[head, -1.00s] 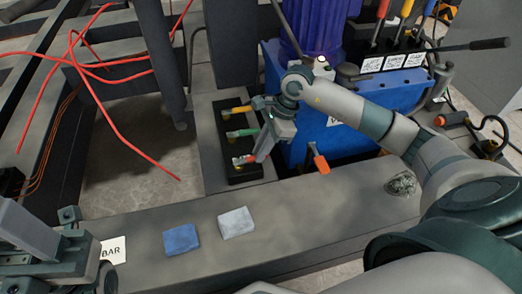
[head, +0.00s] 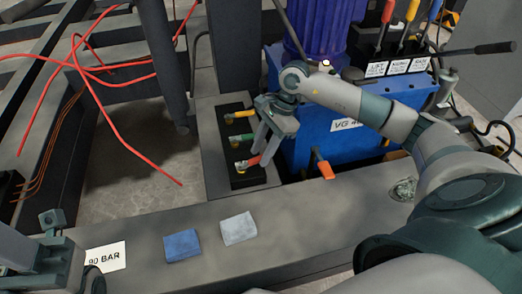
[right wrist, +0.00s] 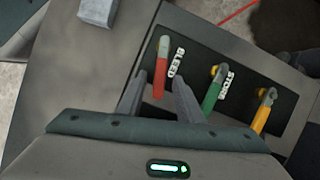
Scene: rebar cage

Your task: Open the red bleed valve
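The red bleed valve handle (head: 247,161) is the nearest of three levers on a black block (head: 236,176). In the right wrist view the red handle (right wrist: 161,68) stands beside the word BLEED. My right gripper (head: 262,150) is open at the handle's end. In the right wrist view its two fingers (right wrist: 159,92) straddle the lower end of the red handle; I cannot tell whether they touch it. My left gripper (head: 52,245) is at the lower left edge, partly cut off, and its fingers do not show clearly.
A green lever (head: 240,138) marked STORE and a yellow lever (head: 237,113) sit behind the red one. A blue tank (head: 330,150) with an orange-ended lever (head: 322,166) is to the right. Blue (head: 181,245) and grey (head: 238,228) blocks and a 90 BAR card (head: 106,257) lie on the front ledge.

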